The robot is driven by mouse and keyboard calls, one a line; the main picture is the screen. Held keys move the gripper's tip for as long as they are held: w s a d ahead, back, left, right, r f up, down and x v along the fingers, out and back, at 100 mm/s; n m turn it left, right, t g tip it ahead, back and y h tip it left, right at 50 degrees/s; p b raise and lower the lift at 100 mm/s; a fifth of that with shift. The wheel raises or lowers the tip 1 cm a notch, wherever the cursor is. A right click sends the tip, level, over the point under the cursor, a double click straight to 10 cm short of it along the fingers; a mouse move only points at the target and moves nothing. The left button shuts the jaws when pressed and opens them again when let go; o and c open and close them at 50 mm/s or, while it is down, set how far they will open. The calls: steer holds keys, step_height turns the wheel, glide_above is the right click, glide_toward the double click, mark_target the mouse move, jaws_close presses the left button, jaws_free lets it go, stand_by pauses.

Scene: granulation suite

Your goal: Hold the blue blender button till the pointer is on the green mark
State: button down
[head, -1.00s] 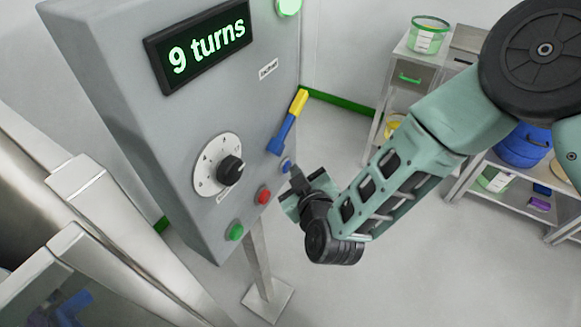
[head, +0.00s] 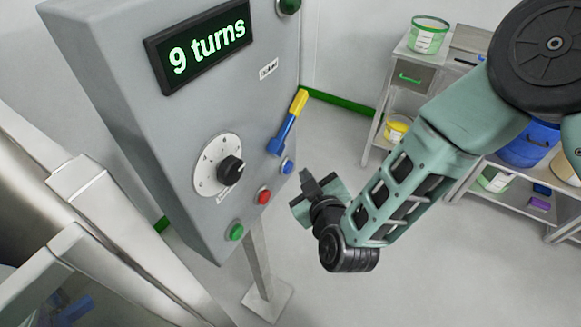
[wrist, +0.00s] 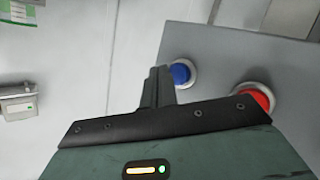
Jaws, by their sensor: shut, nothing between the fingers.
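The blue button (head: 287,166) is on the lower right of the grey control panel (head: 150,120), and it also shows in the wrist view (wrist: 181,74). My gripper (head: 306,175) is shut and empty, a little to the right of the blue button and apart from it. In the wrist view its closed fingers (wrist: 158,84) are just left of the button. The display (head: 198,43) reads "9 turns". A black knob with a white pointer line (head: 231,170) sits on a white dial (head: 207,165). I make out no green mark.
A red button (head: 264,196) and a green button (head: 236,232) sit lower left of the blue one. A blue and yellow lever (head: 289,122) is above it. A green lamp (head: 289,5) at the top is dark. Shelves with tubs stand at right.

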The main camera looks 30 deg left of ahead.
steer(key=shift+s+d, duration=0.2)
steer(key=shift+d, duration=2)
